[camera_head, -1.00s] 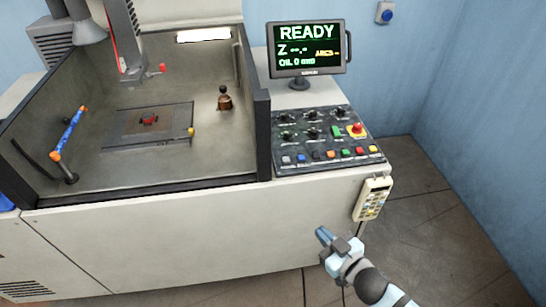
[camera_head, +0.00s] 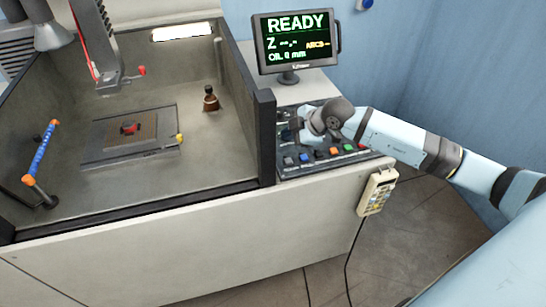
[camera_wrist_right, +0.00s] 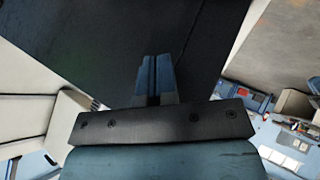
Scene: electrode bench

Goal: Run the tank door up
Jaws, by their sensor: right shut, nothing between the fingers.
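The tank (camera_head: 235,130) stands at the left with its front low, a dark edge (camera_head: 130,207) running along the top of the pale front panel. I cannot make out a separate raised door. The control panel (camera_head: 310,172) lies to its right, with a row of coloured buttons, among them blue (camera_head: 305,158), orange (camera_head: 334,152) and green (camera_head: 348,147). My right gripper (camera_head: 296,127) is over the panel's left part, and my wrist hides the knobs behind it. In the right wrist view its fingers (camera_wrist_right: 155,77) are shut and empty before a dark surface; contact cannot be told. My left gripper is not in view.
A monitor (camera_head: 297,40) reading READY stands behind the panel. A pendant (camera_head: 377,192) hangs at the front right corner on a cable. Floor at the right is free.

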